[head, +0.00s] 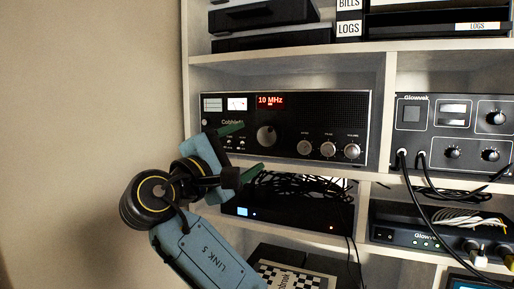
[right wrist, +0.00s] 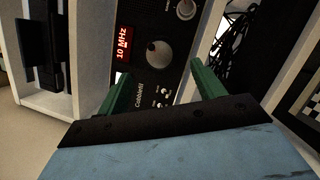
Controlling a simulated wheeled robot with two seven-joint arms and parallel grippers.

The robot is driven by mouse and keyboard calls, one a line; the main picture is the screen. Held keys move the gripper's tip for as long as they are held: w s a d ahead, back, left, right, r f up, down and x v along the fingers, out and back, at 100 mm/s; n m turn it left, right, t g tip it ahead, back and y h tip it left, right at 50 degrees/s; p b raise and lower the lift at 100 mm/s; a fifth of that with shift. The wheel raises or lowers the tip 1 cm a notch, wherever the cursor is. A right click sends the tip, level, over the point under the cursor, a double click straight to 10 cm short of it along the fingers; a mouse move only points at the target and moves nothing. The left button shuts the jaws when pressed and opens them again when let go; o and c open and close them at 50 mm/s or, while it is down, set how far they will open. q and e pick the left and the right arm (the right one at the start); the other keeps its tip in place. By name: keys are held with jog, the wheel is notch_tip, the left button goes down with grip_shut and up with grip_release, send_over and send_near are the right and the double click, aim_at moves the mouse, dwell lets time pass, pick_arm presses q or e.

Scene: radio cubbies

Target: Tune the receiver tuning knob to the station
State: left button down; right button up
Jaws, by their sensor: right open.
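The receiver (head: 330,112) is a black box in the middle cubby with a red display (head: 270,100) reading 10 MHz. Its large round tuning knob (head: 266,136) sits left of several smaller knobs. My right gripper (head: 245,148) is open in front of the receiver's left part, its green fingers apart, just left of the knob. In the right wrist view the tuning knob (right wrist: 158,54) lies beyond and between the two open green fingers (right wrist: 165,85), with nothing held. The display also shows there (right wrist: 123,44). My left gripper is not in view.
A second unit marked Glowvek (head: 452,115) with plugged cables stands in the right cubby. Below the receiver is a black box (head: 290,210) with tangled cables on top. A white shelf divider (head: 388,110) separates the cubbies. Plain wall is at left.

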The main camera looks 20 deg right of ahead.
jog(key=b+v, duration=0.1)
jog(key=v, duration=0.6)
jog(key=shift+s+a, duration=0.2)
jog(key=shift+a, duration=0.1)
dwell(1.8)
